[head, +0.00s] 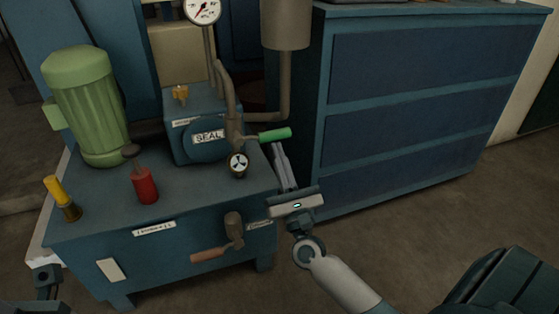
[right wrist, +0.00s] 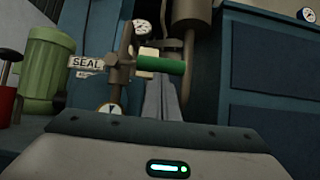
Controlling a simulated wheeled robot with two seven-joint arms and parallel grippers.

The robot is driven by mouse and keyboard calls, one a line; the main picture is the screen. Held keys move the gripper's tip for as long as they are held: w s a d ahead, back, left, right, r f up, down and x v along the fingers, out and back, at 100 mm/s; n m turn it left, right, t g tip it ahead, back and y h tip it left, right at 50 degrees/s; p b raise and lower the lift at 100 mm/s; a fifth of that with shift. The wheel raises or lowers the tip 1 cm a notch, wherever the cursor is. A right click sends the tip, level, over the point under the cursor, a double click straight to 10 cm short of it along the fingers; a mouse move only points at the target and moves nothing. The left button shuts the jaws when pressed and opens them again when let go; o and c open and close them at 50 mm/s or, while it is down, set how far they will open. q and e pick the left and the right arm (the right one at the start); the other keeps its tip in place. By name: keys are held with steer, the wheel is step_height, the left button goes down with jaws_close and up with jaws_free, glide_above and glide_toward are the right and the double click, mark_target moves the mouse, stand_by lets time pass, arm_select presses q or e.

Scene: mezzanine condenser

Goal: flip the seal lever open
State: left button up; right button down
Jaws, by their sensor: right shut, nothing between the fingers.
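The seal lever (head: 275,134) has a green grip and sticks out to the right from the pipework beside the block with the SEAL label (head: 208,137). In the right wrist view the green lever (right wrist: 160,65) lies across the picture, just beyond my fingers. My right gripper (head: 279,147) is shut and empty. Its fingertips are just below the green grip in the head view; I cannot tell whether they touch it. In the right wrist view the shut fingers of the right gripper (right wrist: 158,85) point up toward the grip.
A blue bench (head: 100,222) carries a green motor (head: 88,105), a red cylinder (head: 144,185) and a yellow-handled part (head: 56,190). A brown-handled crank (head: 212,254) sticks out at its front. A blue drawer cabinet (head: 420,95) stands close on the right. A gauge (head: 203,9) rises above the lever.

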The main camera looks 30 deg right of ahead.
steer(key=shift+r, duration=0.1)
stand_by(0.3)
steer(key=shift+d+r+n+y, duration=0.15)
steer(key=shift+n+y, duration=0.25)
steer(key=shift+n, duration=0.2)
